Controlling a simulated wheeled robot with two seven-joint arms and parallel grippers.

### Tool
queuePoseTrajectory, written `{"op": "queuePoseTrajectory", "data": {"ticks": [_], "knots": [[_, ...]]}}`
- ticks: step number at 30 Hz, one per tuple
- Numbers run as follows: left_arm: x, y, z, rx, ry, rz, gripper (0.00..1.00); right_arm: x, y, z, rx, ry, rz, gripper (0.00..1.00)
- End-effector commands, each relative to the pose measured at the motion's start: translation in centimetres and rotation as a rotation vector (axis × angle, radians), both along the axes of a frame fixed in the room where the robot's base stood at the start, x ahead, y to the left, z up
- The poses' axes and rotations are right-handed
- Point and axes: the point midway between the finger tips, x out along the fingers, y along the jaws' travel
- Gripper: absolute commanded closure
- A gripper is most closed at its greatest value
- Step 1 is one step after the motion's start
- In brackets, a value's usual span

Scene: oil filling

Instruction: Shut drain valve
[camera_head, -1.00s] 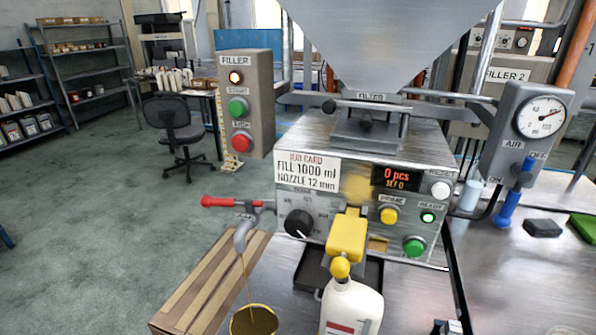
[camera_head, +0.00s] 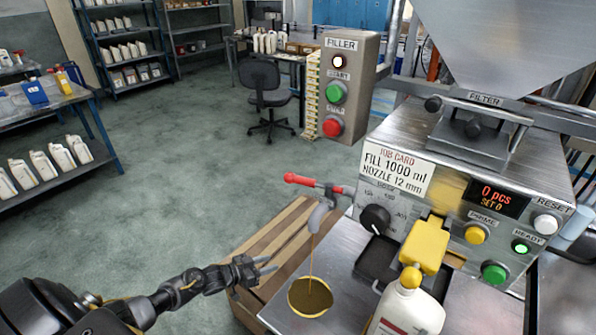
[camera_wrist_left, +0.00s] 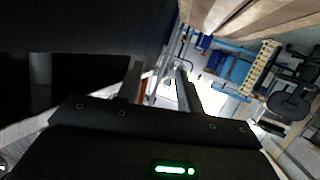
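The drain valve has a red lever handle (camera_head: 299,179) on the left side of the filler machine. The lever points left, roughly level. Below it a grey curved spout (camera_head: 318,215) lets a thin brown stream run into a round container (camera_head: 310,297) holding brown liquid. My left gripper (camera_head: 266,266) is left of the stream and below the lever, clear of both. Its two fingers are apart with nothing between them. The left wrist view also shows the spread fingers (camera_wrist_left: 160,82). My right gripper is not in view.
A wooden pallet or crate (camera_head: 270,240) lies below the spout, close to my left gripper. The filler machine (camera_head: 440,190) and a white bottle (camera_head: 408,312) stand to the right. A control box (camera_head: 345,85) rises behind the lever. Open floor (camera_head: 190,190) lies left.

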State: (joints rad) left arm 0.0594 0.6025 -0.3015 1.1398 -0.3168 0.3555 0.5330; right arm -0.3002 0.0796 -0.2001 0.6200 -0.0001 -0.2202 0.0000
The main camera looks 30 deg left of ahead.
Motion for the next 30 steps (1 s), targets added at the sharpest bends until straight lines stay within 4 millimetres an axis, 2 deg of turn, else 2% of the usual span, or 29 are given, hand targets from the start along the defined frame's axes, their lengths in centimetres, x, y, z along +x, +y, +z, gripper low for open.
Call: {"op": "queuePoseTrajectory", "data": {"ticks": [1, 2, 3, 5, 6, 9, 12, 15, 18, 21, 26, 30], "knots": [[2.2, 0.3, 6.2, -0.037, -0.081, -0.073, 0.63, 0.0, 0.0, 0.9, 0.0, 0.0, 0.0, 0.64], [3.1, 0.1, 9.5, -0.065, -0.121, -0.12, 0.63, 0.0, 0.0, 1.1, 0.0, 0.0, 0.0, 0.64], [3.8, -0.3, 13.8, -0.103, -0.166, -0.188, 0.63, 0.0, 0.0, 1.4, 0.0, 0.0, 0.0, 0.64], [4.1, -0.9, 20.0, -0.154, -0.216, -0.301, 0.63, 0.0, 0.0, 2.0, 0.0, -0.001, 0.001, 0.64], [3.9, -1.4, 24.0, -0.186, -0.24, -0.38, 0.63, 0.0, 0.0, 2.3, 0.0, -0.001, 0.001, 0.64], [1.9, -2.5, 32.4, -0.249, -0.253, -0.575, 0.63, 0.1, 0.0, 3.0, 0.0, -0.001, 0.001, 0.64], [-1.0, -3.4, 38.6, -0.287, -0.222, -0.742, 0.63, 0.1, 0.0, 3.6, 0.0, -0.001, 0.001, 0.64], [-3.7, -3.9, 42.4, -0.308, -0.173, -0.859, 0.63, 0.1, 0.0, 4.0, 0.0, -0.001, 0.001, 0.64], [-5.4, -4.2, 44.4, -0.319, -0.136, -0.925, 0.63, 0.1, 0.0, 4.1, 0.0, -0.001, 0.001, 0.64], [-6.2, -4.3, 45.1, -0.325, -0.116, -0.952, 0.63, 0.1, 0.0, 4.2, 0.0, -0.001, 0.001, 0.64], [-6.3, -4.5, 45.2, -0.327, -0.113, -0.956, 0.63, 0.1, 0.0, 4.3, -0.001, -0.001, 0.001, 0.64], [-6.1, -6.0, 45.5, -0.329, -0.116, -0.958, 0.63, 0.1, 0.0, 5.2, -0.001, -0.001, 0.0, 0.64]]}}
